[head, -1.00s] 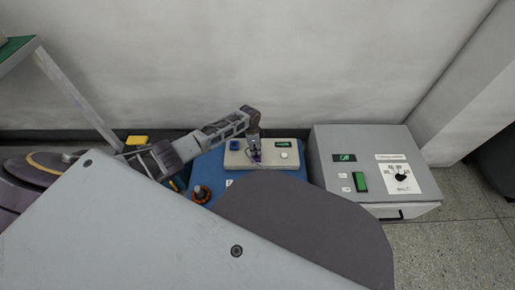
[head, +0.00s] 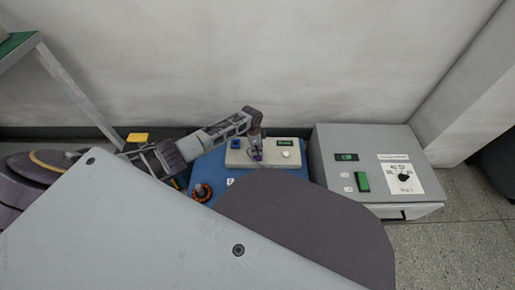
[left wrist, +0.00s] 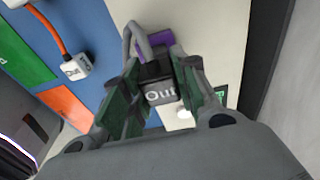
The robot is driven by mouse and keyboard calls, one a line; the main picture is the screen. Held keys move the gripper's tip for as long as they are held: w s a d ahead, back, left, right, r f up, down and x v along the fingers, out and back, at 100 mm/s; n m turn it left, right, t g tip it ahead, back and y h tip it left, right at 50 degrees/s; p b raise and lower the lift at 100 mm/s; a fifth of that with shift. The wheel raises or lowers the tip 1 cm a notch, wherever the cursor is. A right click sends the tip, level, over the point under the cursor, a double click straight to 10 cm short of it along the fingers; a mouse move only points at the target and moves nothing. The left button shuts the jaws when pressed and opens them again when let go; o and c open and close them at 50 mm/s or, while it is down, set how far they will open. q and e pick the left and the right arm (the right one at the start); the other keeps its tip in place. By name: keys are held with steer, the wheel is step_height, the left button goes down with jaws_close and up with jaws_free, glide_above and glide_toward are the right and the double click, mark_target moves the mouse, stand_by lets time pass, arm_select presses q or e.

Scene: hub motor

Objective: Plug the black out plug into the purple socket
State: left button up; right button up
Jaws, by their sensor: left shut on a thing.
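My left gripper (left wrist: 157,85) is shut on the black out plug (left wrist: 160,92), whose "Out" label shows in the left wrist view. A grey cable loops up from the plug. The purple socket (left wrist: 154,43) sits on the light panel (left wrist: 215,35), just beyond the plug and partly hidden by it and the cable. I cannot tell whether the plug touches the socket. In the head view my left gripper (head: 257,155) is over the middle of the light panel (head: 238,158), and the plug is too small to make out. My right gripper is not in view.
The panel stands on a blue surface (head: 208,170) with an orange-and-black ring-shaped coil (head: 202,192). A grey control box (head: 375,160) stands to the right. An orange cable with a white labelled plug (left wrist: 76,67) lies left in the left wrist view. The wall is behind.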

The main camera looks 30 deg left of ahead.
arm_select(q)
steer(key=shift+f, duration=0.15)
steer(key=shift+f+b, duration=0.3)
steer(key=shift+f, duration=0.05)
steer(key=shift+f+b, duration=0.3)
steer(key=shift+f, duration=0.45)
stand_by(0.8)
steer(key=shift+f, duration=0.4)
stand_by(3.1)
steer(key=o, duration=1.2)
steer(key=shift+c, duration=0.2)
steer(key=shift+s+a+r, duration=0.1)
steer(key=shift+a+r, duration=0.1)
steer(key=shift+r, duration=1.8)
steer(key=shift+s+a+r, duration=0.1)
steer(key=shift+a+r, duration=0.15)
steer(key=shift+r, duration=1.7)
steer(key=shift+s+a+r, duration=0.1)
steer(key=shift+a+r, duration=0.1)
steer(key=shift+r, duration=1.8)
